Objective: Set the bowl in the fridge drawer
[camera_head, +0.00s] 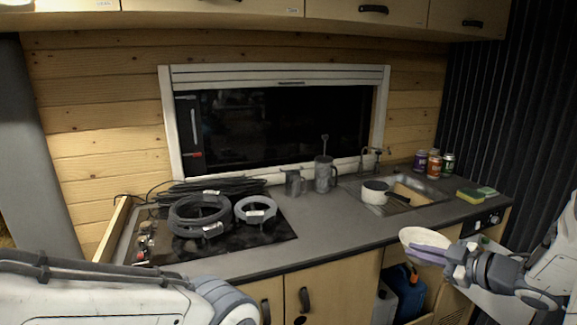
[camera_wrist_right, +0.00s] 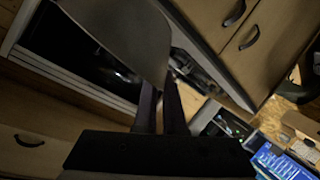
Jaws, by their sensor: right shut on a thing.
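A pale bowl (camera_head: 418,237) is in the head view, in front of the counter's right part. My right gripper (camera_head: 432,253) is shut on it and holds it in the air, slightly tilted. In the right wrist view a large grey curved surface, likely the bowl (camera_wrist_right: 122,38), fills the upper middle, at the tips of the dark fingers (camera_wrist_right: 160,105). My left arm crosses the bottom left of the head view; its gripper is out of frame. I cannot make out the fridge drawer for certain; a pale surface (camera_head: 488,299) lies below my right arm.
A blue container (camera_head: 408,293) stands in an opening below. The counter's front strip is clear.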

